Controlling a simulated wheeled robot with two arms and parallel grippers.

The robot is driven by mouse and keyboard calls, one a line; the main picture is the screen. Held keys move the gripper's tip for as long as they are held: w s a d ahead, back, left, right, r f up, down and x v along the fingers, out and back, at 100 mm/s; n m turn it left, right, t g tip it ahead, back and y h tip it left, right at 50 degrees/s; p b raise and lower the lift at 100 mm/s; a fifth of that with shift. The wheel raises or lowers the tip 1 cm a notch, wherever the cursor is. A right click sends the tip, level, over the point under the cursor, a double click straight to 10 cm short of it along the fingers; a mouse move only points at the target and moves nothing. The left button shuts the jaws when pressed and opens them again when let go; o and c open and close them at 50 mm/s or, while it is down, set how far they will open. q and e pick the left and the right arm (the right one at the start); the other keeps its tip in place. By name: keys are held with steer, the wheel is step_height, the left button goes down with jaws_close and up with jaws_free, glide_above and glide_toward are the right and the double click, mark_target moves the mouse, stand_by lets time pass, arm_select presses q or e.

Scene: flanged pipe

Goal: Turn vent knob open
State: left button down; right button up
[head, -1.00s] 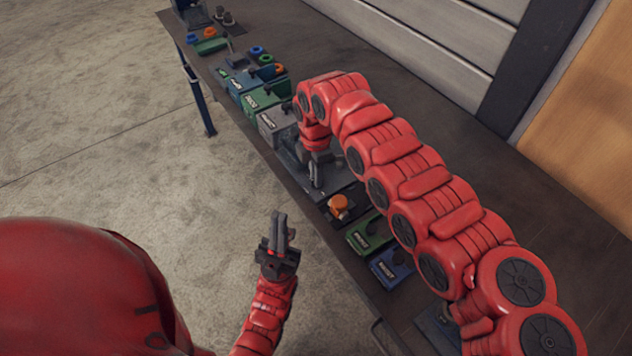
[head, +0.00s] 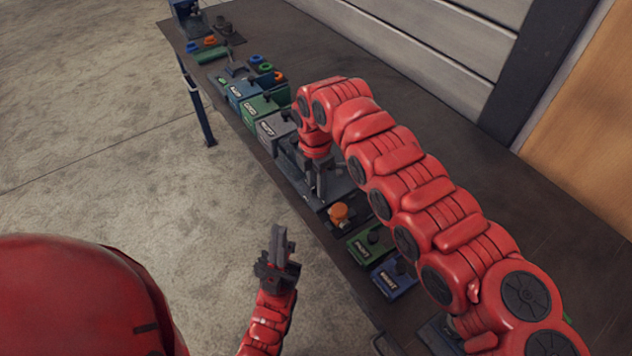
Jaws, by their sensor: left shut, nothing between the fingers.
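Several small labelled boxes with knobs stand along the table's near edge: a blue box (head: 242,91), a green box (head: 262,105), a grey box (head: 275,126), another green box (head: 369,243) and another blue box (head: 394,277). The labels are too small to read surely, so I cannot tell which is the vent knob. My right gripper (head: 319,184) points down over a grey plate (head: 340,189); its fingers are partly hidden and I cannot tell whether it is open. My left gripper (head: 278,240) is shut and empty, in front of the table edge, apart from the boxes.
An orange knob (head: 338,212) sits between the grey plate and the nearer green box. Coloured rings (head: 265,67) and a blue stand (head: 188,17) are at the far end. My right arm covers part of the table. The back of the tabletop (head: 420,110) is clear.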

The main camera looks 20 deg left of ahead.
steer(key=shift+o, duration=0.4)
steer(key=shift+r, duration=0.1)
steer(key=shift+w+r, duration=0.1)
steer(key=shift+r, duration=0.1)
step_height(320, 180, up, 12)
steer(key=b, duration=0.2)
step_height(320, 180, up, 5)
steer(key=p, duration=0.2)
glide_above(315, 186)
steer(key=shift+d, duration=0.1)
